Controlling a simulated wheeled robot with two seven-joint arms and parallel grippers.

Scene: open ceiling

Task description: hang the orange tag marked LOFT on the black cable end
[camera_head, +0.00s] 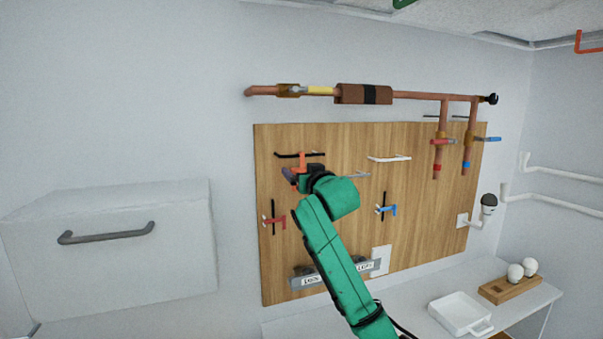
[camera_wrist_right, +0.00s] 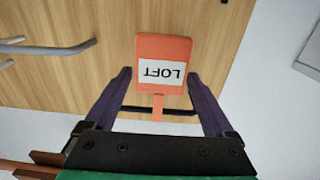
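The orange tag marked LOFT (camera_wrist_right: 163,66) faces the right wrist camera with its lettering upside down. Its narrow stem overlaps the black cable end (camera_wrist_right: 177,111), a thin dark bar on the wooden board; whether the stem bears on it I cannot tell. In the head view the tag (camera_head: 302,158) shows as a small orange shape at the black cable end (camera_head: 316,154). My right gripper (camera_wrist_right: 160,72) is open, its purple fingers spread on either side of the tag, tips near its edges. In the head view the gripper (camera_head: 289,174) is at the board, partly hidden by my wrist. My left gripper is out of view.
A grey box (camera_head: 110,250) with a handle projects at left. A shelf with a white tray (camera_head: 460,314) is at lower right.

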